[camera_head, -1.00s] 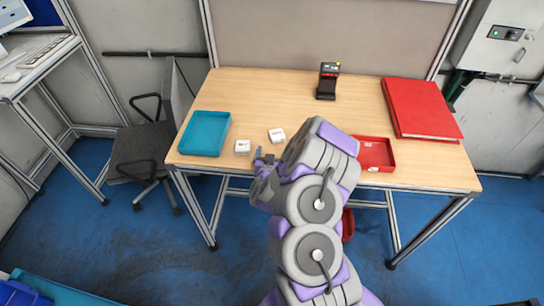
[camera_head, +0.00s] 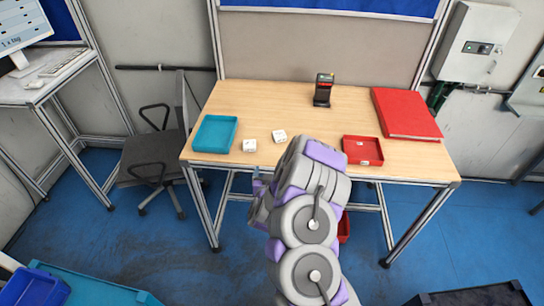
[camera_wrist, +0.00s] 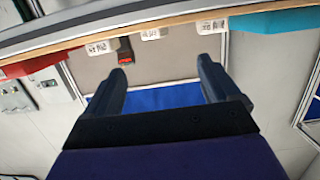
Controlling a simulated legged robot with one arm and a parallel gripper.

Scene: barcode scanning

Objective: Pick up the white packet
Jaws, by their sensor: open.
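Two small white packets lie on the wooden table (camera_head: 285,105) in the head view. One packet (camera_head: 249,145) is near the front edge beside the teal tray, and the other packet (camera_head: 279,136) is a little to its right and farther back. In the wrist view, which looks inverted, white packets show along the table edge, one (camera_wrist: 150,34) near the middle and one (camera_wrist: 210,27) to its right. My gripper (camera_wrist: 162,75) is open with nothing between its fingers. It is in front of the table edge, apart from the packets; in the head view my arm hides most of it.
A teal tray (camera_head: 214,134) is at the table's left and a red tray (camera_head: 362,151) at the front right. A black scanner (camera_head: 323,89) stands at the back, with a red binder (camera_head: 406,113) right of it. A chair (camera_head: 153,155) stands left of the table.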

